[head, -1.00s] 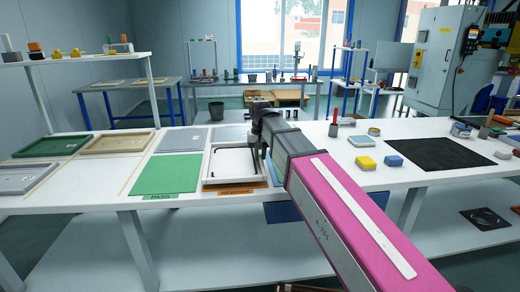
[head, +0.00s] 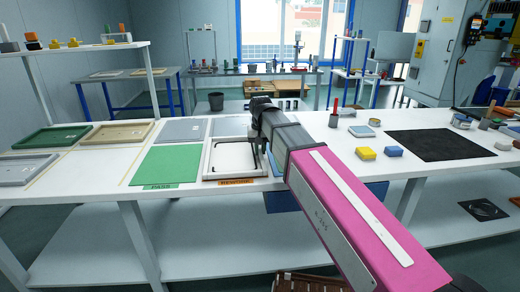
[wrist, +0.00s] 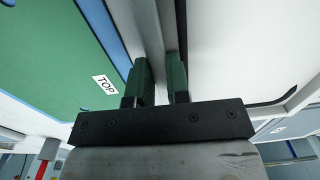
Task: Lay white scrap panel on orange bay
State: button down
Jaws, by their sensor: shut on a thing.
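The white panel (head: 208,163) is a shallow tray-like piece with a raised rim and dark lines inside. It lies over or just above the orange bay, and I cannot tell whether it touches. Only an orange strip lettered REWORK (head: 236,182) shows at the bay's front edge; the panel hides the rest. My gripper (wrist: 160,75) is shut on the panel's rim, with one green finger on each side. In the head view my gripper is at the panel's right side, mostly hidden by my arm. The panel's inner face (wrist: 235,50) fills the right of the wrist view.
The green PASS bay (head: 165,167) is left of the panel, with a grey bay (head: 182,131) behind it. A green board marked TOP (wrist: 50,60) lies beside the held rim. Yellow (head: 366,153) and blue blocks (head: 393,151) and a black mat (head: 440,146) are at right.

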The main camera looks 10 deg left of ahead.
jog(key=shift+f, duration=0.3)
jog(key=c, duration=1)
grip_release()
